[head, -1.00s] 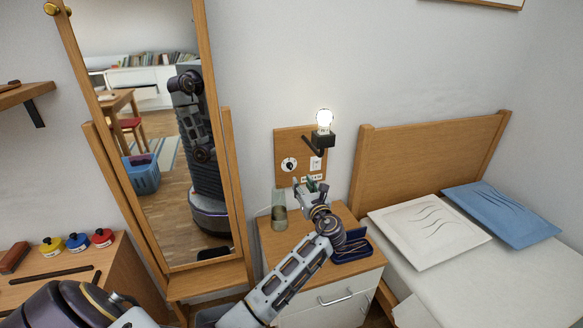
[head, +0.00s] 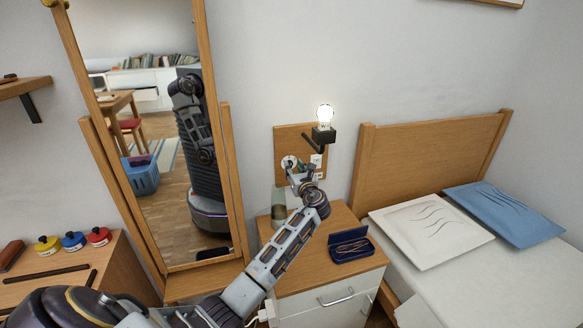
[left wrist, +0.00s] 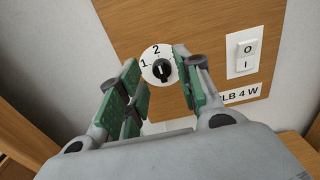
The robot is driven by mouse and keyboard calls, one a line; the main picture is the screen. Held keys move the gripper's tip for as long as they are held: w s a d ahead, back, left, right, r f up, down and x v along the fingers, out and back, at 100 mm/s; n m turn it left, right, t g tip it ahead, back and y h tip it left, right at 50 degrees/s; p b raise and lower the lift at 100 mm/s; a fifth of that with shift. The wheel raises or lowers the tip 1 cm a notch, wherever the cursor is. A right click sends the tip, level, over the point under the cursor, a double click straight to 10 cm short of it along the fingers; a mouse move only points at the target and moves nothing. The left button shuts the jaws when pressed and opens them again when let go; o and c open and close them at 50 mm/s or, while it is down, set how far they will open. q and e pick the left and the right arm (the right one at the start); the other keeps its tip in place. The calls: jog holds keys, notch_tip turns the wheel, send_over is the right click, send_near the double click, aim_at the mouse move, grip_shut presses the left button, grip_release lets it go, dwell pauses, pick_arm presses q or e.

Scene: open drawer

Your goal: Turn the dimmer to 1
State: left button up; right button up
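The dimmer (left wrist: 163,71) is a black knob on a white round dial with the marks 1 and 2, on a wooden wall panel (left wrist: 205,25). In the left wrist view its pointer line stands about upright, nearer to 2 than to 1. In the head view the dial (head: 288,162) is partly hidden by my gripper. My left gripper (left wrist: 158,92) is open, its green-padded fingers on either side of the knob in the picture; I cannot tell whether they touch it. It also shows in the head view (head: 296,168). My right gripper is not in view.
A rocker switch (left wrist: 243,56) is beside the dial. Below, the nightstand (head: 318,268) holds a glass (head: 278,212) and an open blue case (head: 350,247). A tall mirror (head: 150,130) stands left.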

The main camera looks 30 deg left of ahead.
aim_at(291, 163)
pick_arm(q)
jog(key=shift+b+x, duration=0.35)
jog(key=shift+x, duration=1.15)
jog(key=shift+w+a, duration=0.2)
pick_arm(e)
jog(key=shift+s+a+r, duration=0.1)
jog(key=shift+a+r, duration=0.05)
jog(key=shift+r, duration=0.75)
pick_arm(q)
grip_shut()
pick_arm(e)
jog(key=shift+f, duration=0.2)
